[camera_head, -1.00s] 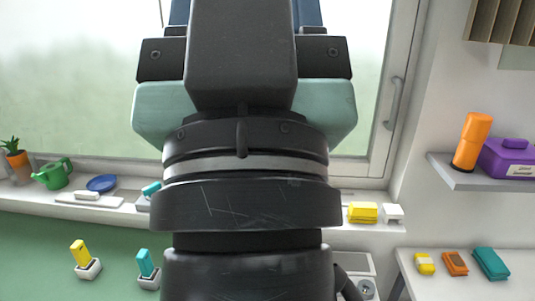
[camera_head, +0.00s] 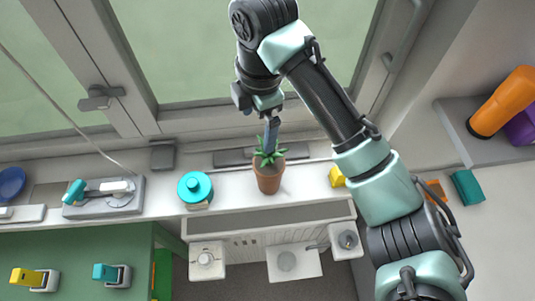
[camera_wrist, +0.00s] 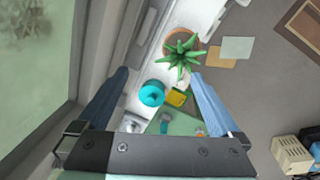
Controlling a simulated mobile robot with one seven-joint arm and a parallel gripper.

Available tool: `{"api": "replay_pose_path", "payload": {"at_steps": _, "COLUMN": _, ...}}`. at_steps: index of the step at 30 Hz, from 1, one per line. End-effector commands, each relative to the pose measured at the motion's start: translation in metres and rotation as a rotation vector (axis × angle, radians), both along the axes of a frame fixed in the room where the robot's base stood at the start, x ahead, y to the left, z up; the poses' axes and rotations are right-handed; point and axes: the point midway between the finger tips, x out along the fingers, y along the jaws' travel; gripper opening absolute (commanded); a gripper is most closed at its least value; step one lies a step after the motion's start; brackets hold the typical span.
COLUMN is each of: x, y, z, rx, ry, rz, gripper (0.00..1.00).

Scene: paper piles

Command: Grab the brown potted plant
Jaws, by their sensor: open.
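The brown potted plant (camera_head: 268,179), a terracotta-brown pot with spiky green leaves, stands upright on the white window sill in the head view. My gripper (camera_head: 271,146) is just above it, pointing down, with a blue finger close over the leaves. In the wrist view the plant (camera_wrist: 181,52) lies beyond the fingertips, toward the right finger, its pot mostly hidden under the leaves. My gripper (camera_wrist: 160,80) is open there, its two blue fingers apart with nothing held between them. Whether a finger touches the leaves is unclear.
A teal round-topped jar (camera_head: 195,188) stands left of the plant on the sill (camera_head: 232,190). A yellow block (camera_head: 337,177) is to the right, partly behind my arm. The window frame (camera_head: 220,117) rises behind. The sill immediately left of the pot is clear.

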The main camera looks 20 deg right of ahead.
Motion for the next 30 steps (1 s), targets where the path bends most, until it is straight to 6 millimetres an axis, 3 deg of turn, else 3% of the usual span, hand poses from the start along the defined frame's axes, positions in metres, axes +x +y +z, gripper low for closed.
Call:
{"api": "replay_pose_path", "payload": {"at_steps": 1, "x": -0.012, "y": -0.012, "z": -0.003, "rx": -0.011, "ry": 0.058, "rz": 0.012, "gripper": 1.0}}
{"api": "replay_pose_path", "payload": {"at_steps": 5, "x": -0.026, "y": -0.021, "z": -0.019, "rx": -0.015, "ry": 0.123, "rz": 0.035, "gripper": 1.0}}
{"api": "replay_pose_path", "payload": {"at_steps": 15, "x": -0.026, "y": -0.02, "z": -0.076, "rx": -0.017, "ry": 0.122, "rz": 0.036, "gripper": 1.0}}
{"api": "replay_pose_path", "payload": {"at_steps": 23, "x": -0.027, "y": -0.018, "z": -0.095, "rx": -0.017, "ry": 0.121, "rz": 0.036, "gripper": 1.0}}
{"api": "replay_pose_path", "payload": {"at_steps": 30, "x": -0.029, "y": -0.014, "z": -0.131, "rx": -0.017, "ry": 0.119, "rz": 0.035, "gripper": 1.0}}
